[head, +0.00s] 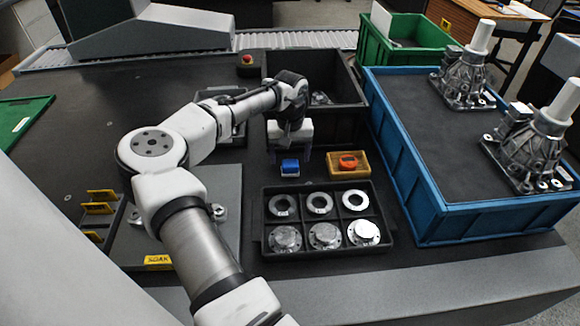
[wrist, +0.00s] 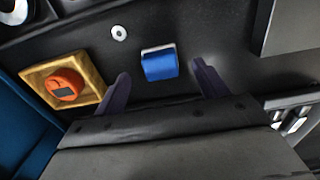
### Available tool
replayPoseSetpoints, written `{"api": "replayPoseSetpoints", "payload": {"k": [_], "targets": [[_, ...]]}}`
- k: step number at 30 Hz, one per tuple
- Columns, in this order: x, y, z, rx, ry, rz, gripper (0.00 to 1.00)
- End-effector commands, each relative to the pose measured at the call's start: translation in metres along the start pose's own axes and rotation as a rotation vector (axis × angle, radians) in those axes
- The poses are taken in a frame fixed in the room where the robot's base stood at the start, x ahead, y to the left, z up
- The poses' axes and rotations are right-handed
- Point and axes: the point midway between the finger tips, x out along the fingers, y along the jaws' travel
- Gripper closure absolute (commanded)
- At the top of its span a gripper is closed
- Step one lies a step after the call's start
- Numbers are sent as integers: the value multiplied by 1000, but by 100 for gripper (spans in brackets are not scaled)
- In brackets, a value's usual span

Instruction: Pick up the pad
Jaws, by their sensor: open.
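A small blue block with a pale strip along one edge, which looks like the pad (head: 290,168), lies on the dark table in the head view. In the wrist view the blue pad (wrist: 160,66) lies between the lines of my two fingers, a little nearer the right one. My gripper (head: 290,150) is open and points down over the pad, with a finger to either side. Nothing is held between the fingers. I cannot tell the exact height of the fingertips above the table.
A yellow tray (head: 336,173) with an orange round item (head: 348,162) stands close right of the pad. A black compartment tray (head: 385,236) of metal rings and discs lies in front. A black bin (head: 340,125) stands behind, a blue crate (head: 412,190) farther right.

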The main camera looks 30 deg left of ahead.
Motion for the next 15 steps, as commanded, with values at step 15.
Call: {"api": "replayPoseSetpoints", "payload": {"k": [15], "targets": [[39,0,-3,0,1,-1,27]]}}
